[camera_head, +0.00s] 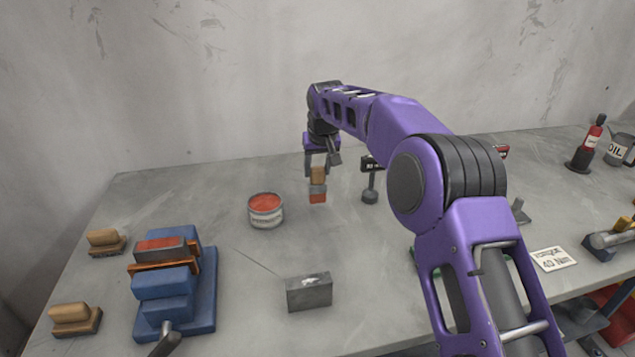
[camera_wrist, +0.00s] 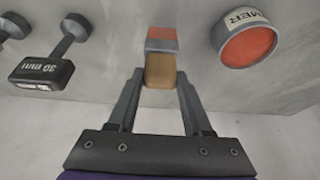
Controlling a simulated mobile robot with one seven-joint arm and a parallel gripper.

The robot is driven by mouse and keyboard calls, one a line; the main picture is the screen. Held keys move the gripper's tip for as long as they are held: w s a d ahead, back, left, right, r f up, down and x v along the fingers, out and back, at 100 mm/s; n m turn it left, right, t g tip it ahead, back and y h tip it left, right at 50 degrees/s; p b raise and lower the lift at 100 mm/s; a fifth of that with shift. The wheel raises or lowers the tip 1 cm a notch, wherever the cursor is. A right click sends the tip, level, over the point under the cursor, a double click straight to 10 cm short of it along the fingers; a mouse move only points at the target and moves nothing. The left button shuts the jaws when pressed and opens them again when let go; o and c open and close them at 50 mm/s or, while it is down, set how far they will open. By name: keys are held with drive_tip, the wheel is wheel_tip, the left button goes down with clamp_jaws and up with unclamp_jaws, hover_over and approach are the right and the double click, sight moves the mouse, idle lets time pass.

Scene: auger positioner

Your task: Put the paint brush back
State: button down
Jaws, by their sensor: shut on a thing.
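The paint brush (camera_head: 317,176) has a wooden handle, a grey ferrule and a red end. My gripper (camera_head: 317,162) is shut on its handle, and the brush points down over the back middle of the bench. In the wrist view the brush (camera_wrist: 161,68) sits between the two fingertips, with its red end away from my gripper (camera_wrist: 160,80). I cannot tell whether the red end touches the bench. An open paint can (camera_head: 265,211) with red paint stands just left of the brush in the head view. The can (camera_wrist: 247,42) is at upper right in the wrist view.
A grey block (camera_head: 309,292), a blue vise (camera_head: 165,295) and two wooden-backed brushes (camera_head: 104,241) stand nearer and left. My arm hides part of the right side.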

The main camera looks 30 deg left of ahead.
sight(318, 175)
drive_tip(key=shift+f, duration=1.6)
drive_tip(key=shift+f, duration=0.1)
drive_tip(key=shift+c, duration=1.6)
unclamp_jaws()
drive_tip(key=v, duration=1.2)
